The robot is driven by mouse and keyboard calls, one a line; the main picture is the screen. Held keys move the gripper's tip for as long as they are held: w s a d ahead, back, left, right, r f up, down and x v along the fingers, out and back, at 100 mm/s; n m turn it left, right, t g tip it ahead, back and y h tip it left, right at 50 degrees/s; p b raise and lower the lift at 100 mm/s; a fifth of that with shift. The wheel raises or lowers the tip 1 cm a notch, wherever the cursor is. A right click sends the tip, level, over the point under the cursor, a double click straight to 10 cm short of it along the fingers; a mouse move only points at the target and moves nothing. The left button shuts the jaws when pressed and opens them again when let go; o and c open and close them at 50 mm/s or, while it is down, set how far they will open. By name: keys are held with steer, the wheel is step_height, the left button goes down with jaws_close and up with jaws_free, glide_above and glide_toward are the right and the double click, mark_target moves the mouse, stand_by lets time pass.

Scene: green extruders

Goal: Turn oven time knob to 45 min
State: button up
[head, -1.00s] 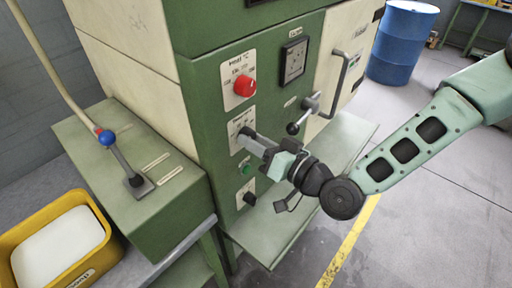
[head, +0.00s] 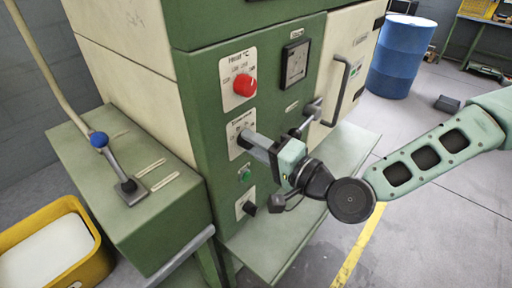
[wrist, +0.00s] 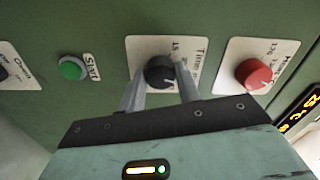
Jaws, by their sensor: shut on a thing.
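The time knob (wrist: 159,72) is black and round on a white label plate (wrist: 135,50) in the wrist view. My gripper (wrist: 160,90) has its two fingers on either side of this knob, shut on it. In the head view my gripper (head: 246,140) reaches the time plate (head: 236,126) on the green oven front and hides the knob. Some print shows on the plate, including "15", but the fingers cover part of it. I cannot read which time the knob points to.
The red heat knob (head: 244,85) sits above the time plate. A green start button (head: 245,173) and another black knob (head: 249,208) are below. The black door lever (head: 303,127) is close to the right of my gripper. A blue barrel (head: 402,55) stands at the back right.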

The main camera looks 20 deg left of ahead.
steer(key=shift+m, duration=0.5)
steer(key=o, duration=1)
steer(key=p+v, duration=0.9)
steer(key=v, duration=0.8)
steer(key=shift+s+d, duration=0.1)
steer(key=shift+d, duration=0.1)
